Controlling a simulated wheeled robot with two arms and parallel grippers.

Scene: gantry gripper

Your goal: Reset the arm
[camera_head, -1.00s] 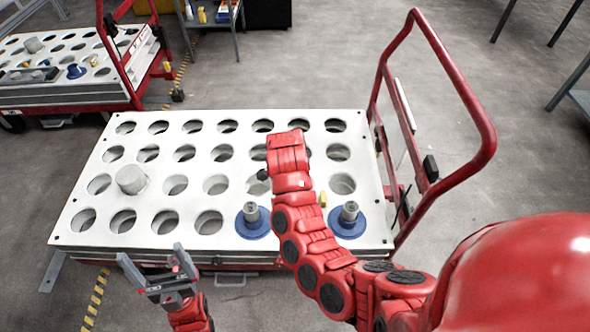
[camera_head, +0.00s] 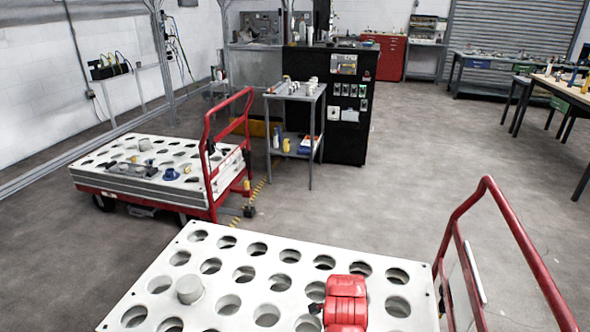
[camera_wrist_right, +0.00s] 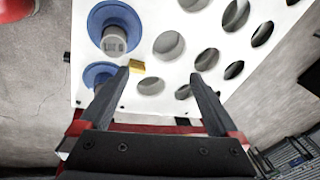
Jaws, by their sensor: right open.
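My right gripper (camera_wrist_right: 162,88) shows in the right wrist view, its two dark fingers spread apart with nothing between them. It is above the white holed cart top (camera_wrist_right: 140,101). Two blue-based grey parts, one nearer the top (camera_wrist_right: 112,40) and one below it (camera_wrist_right: 97,76), sit on that top to the left of the fingers. In the head view my red right arm (camera_head: 345,302) reaches over the near cart (camera_head: 231,260), and its gripper is hidden. My left gripper is outside both current views.
A grey cylinder (camera_head: 190,289) stands on the near cart. The cart's red handle (camera_head: 520,240) rises at the right. A second holed cart (camera_head: 130,165) stands at the far left beside a grey shelf trolley (camera_head: 295,125). Open floor (camera_head: 390,180) lies between the near cart and the benches.

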